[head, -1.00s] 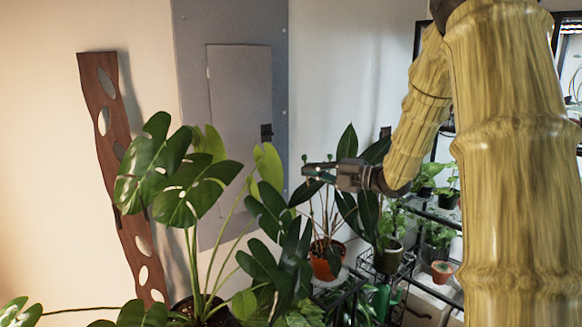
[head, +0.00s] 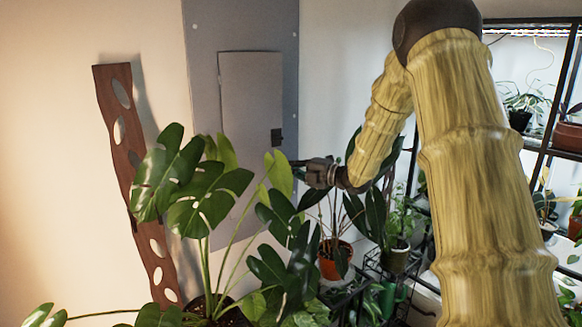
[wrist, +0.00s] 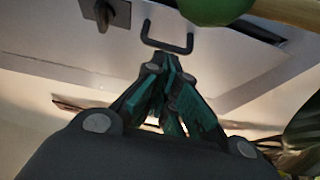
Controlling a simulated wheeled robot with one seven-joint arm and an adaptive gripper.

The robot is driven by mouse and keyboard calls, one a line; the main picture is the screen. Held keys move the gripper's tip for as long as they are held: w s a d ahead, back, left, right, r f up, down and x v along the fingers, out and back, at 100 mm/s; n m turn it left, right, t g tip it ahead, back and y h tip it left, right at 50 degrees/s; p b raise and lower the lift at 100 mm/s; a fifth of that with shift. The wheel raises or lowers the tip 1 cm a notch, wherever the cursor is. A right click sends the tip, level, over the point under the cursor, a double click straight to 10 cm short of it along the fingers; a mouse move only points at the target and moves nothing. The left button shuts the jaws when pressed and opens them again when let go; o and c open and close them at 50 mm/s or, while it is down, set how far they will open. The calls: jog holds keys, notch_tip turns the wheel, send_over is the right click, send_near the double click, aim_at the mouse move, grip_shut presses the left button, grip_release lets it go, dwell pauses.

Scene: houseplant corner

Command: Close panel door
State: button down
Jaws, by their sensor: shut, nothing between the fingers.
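The grey electrical panel (head: 240,25) is fixed to the wall. Its lighter rectangular door (head: 250,100) has a dark latch (head: 277,137) at its right edge. Whether the door is ajar or flush is hard to tell, and leaves hide its lower part. My gripper (head: 294,164) is just right of and below the latch in the head view. In the wrist view, my gripper (wrist: 166,66) has its teal fingers together and empty, pointing toward a pale surface. A dark U-shaped piece (wrist: 168,42) shows just beyond the fingertips; contact is unclear.
A large monstera (head: 190,185) covers the panel's lower front. An orange potted plant (head: 335,262) stands below my gripper. A perforated wooden strip (head: 128,160) leans at the left. Black shelving (head: 530,150) with plants fills the right. In the wrist view, a blurred green round thing (wrist: 215,8) is close above.

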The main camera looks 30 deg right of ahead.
jog(key=shift+w, duration=0.15)
jog(key=shift+w, duration=0.1)
jog(key=w+b, duration=0.1)
jog(key=w+d+n+y+b, duration=0.1)
jog(key=w+b, duration=0.1)
jog(key=shift+w+d+r+g, duration=0.1)
jog(key=shift+d+g, duration=0.05)
jog(key=shift+g, duration=0.25)
dwell(0.3)
